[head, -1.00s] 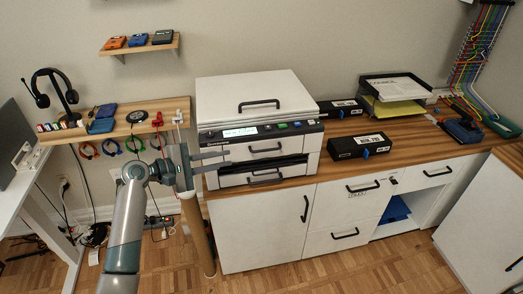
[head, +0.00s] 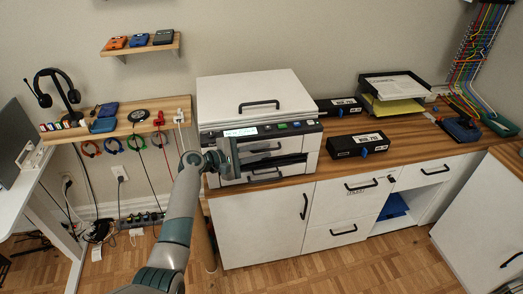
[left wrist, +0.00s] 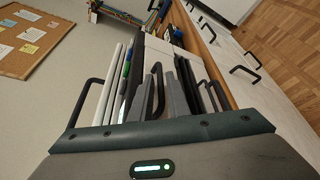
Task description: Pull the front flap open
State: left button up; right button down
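The white printer (head: 255,95) stands on the wooden counter, its front flap closed with a dark bar handle (head: 266,148). A second handle (head: 265,178) sits lower on the front. My left gripper (head: 241,158) is at the left part of the printer's front, its palm covering part of the flap. In the left wrist view, the grey fingers of the left gripper (left wrist: 160,88) are apart, with a black handle (left wrist: 155,86) seen between them. Contact with the handle cannot be told. My right gripper is not in view.
A black box (head: 358,145) lies on the counter right of the printer. A paper tray (head: 396,86) stands behind it. The wooden shelf (head: 125,130) with a headset (head: 55,90) is at the left. White cabinets (head: 262,225) stand below the counter.

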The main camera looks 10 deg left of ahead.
pick_arm(q)
grip_shut()
dwell(1.5)
